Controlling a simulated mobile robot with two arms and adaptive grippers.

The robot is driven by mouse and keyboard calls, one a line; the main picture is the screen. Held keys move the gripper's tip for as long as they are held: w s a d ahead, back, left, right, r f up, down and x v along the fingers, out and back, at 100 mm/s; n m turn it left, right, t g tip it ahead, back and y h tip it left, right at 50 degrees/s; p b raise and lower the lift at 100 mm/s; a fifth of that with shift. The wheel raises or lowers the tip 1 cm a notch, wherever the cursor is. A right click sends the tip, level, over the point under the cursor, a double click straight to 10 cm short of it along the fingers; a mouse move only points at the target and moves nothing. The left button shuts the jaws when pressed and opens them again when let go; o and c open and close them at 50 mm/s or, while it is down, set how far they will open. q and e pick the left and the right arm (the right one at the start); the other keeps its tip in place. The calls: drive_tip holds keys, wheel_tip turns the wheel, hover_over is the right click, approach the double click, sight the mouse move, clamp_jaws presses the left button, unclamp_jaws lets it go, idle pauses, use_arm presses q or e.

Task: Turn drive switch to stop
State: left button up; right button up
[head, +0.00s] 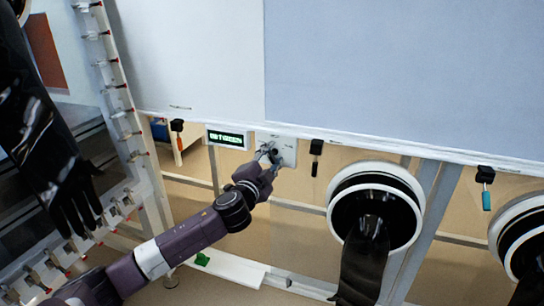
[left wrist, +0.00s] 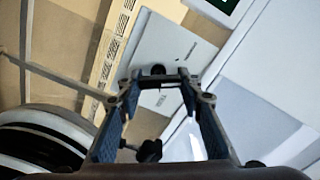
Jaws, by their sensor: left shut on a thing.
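The drive switch plate (head: 289,150) is a pale square panel on the rail under the large white and blue-grey panels. It fills the middle of the left wrist view (left wrist: 150,42), with small dark print on it. My left gripper (head: 271,155) reaches up to the plate from the lower left. In the left wrist view its two fingertips (left wrist: 160,76) are shut on the dark switch knob (left wrist: 158,70), which they largely hide. A small display (head: 227,138) left of the plate has green letters that seem to read "BETWEEN". My right gripper is not in view.
Round glove ports with black gloves stand at the right (head: 376,205) and far right (head: 520,240). Another black glove (head: 55,150) hangs at the left. Small black clips (head: 317,147) hang along the rail. A white post with red-tipped pegs (head: 118,90) stands at the left.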

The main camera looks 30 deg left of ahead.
use_arm(q)
drive_tip(key=o, duration=1.2)
drive_tip(key=shift+c, duration=0.2)
drive_tip(key=v, duration=1.2)
drive_tip(key=shift+f, duration=0.1)
